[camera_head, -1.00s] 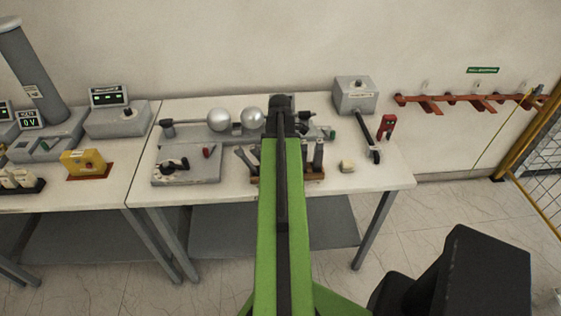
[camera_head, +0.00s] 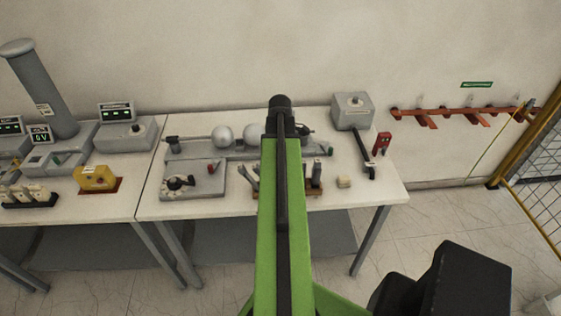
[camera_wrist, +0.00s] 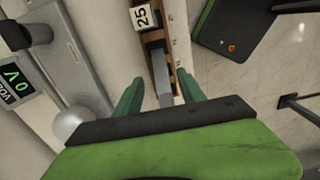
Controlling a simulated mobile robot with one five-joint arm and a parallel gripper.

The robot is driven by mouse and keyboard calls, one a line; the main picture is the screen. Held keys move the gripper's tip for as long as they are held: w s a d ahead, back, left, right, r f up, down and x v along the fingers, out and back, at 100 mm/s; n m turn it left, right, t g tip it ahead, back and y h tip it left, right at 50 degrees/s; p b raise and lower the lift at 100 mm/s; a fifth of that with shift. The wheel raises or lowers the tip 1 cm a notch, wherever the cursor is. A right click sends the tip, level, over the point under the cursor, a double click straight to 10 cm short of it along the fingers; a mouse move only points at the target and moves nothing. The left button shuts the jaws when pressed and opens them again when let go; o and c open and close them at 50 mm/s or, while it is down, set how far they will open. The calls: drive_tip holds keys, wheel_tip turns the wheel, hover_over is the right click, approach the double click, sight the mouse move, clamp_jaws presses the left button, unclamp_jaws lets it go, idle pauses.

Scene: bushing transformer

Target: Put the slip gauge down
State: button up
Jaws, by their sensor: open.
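My gripper (camera_wrist: 160,78) is open, with its two green fingers apart in the wrist view. A grey metal bar, which looks like the slip gauge (camera_wrist: 161,70), lies between the fingers with a gap on each side. It seems to sit in a narrow wooden rack (camera_wrist: 165,12). In the head view the rack (camera_head: 318,193) stands near the table's front edge, partly hidden by my arm. My fingers are hidden there.
A strip of the front right tabletop is bare.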

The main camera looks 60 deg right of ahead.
wheel_tip(320, 180, up, 8)
drive_tip(key=p, duration=0.6)
drive_tip(key=w+a+m, duration=0.2)
drive_tip(key=w+a, duration=0.8)
drive_tip(key=a, duration=0.3)
drive_tip(key=w+a+m, duration=0.2)
drive_tip(key=w+a, duration=0.7)
drive_tip(key=a, duration=0.4)
drive_tip(key=w+a+m, duration=0.3)
drive_tip(key=a, duration=2.1)
